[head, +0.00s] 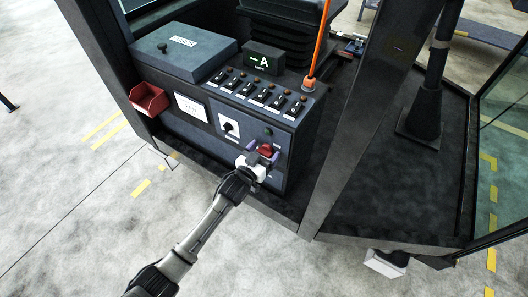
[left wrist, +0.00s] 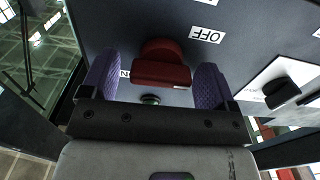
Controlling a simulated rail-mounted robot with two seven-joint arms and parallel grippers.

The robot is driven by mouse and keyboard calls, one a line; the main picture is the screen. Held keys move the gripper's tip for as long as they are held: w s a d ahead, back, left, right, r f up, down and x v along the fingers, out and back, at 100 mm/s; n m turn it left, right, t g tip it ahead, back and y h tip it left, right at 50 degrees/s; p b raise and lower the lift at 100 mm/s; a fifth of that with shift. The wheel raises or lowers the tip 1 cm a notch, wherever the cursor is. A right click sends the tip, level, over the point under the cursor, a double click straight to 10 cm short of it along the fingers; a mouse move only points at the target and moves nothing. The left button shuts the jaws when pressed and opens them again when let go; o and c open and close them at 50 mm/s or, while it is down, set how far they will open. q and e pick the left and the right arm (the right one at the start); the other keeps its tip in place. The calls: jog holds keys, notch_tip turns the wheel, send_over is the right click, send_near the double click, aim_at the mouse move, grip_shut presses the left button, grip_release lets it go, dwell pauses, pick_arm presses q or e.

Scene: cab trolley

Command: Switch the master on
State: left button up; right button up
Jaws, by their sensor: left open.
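The master switch is a red rotary knob (head: 265,149) low on the right of the console's front panel. In the left wrist view the red knob (left wrist: 162,70) has its bar lying across the picture. An upside-down OFF label (left wrist: 208,35) shows beside it, and another label (left wrist: 125,74), mostly hidden by a finger, ends in N. My left gripper (head: 264,154) is open at the panel. Its purple fingers (left wrist: 157,85) stand on either side of the knob, with a gap visible on both sides. My right gripper is in neither view.
The dark console (head: 196,128) carries a row of toggle switches (head: 257,93), a black rotary switch (head: 229,127) and a red bin (head: 149,99). A small round lamp (head: 268,131) sits above the knob. An orange rod (head: 318,45) rises from the top. Open floor lies in front.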

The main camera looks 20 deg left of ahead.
pick_arm(q)
jog(key=shift+c, duration=0.6)
jog(key=c, duration=0.8)
